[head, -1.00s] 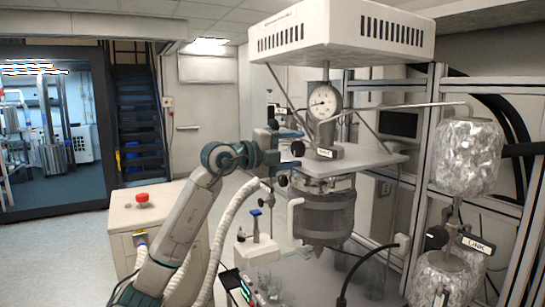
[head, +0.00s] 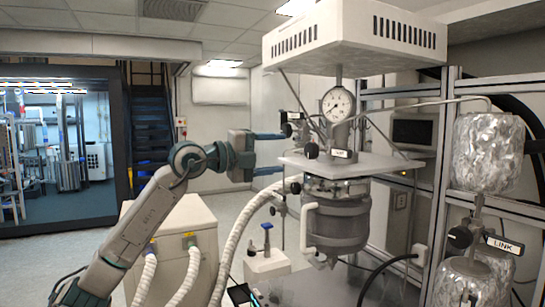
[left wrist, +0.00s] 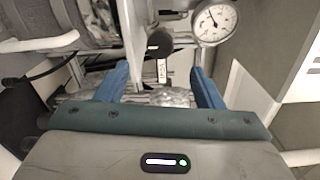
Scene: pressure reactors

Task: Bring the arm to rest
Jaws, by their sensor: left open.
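My left arm (head: 150,210) reaches up from the lower left in the head view. Its gripper (head: 282,152) is raised and points right toward the reactor. The two blue fingers are apart with nothing between them. In the left wrist view the open fingers (left wrist: 159,78) frame a black knob and a small label behind them. The reactor vessel (head: 336,220) hangs under a plate (head: 355,163) to the right of the gripper, with a round pressure gauge (head: 338,105) above the plate. The gripper looks apart from the reactor. My right gripper does not show.
A beige cabinet (head: 200,233) stands behind my left arm. A small blue-topped valve (head: 266,238) stands below the gripper. Foil-wrapped cylinders (head: 487,152) and a metal frame (head: 441,150) stand at the right. Open floor (head: 60,255) lies to the left.

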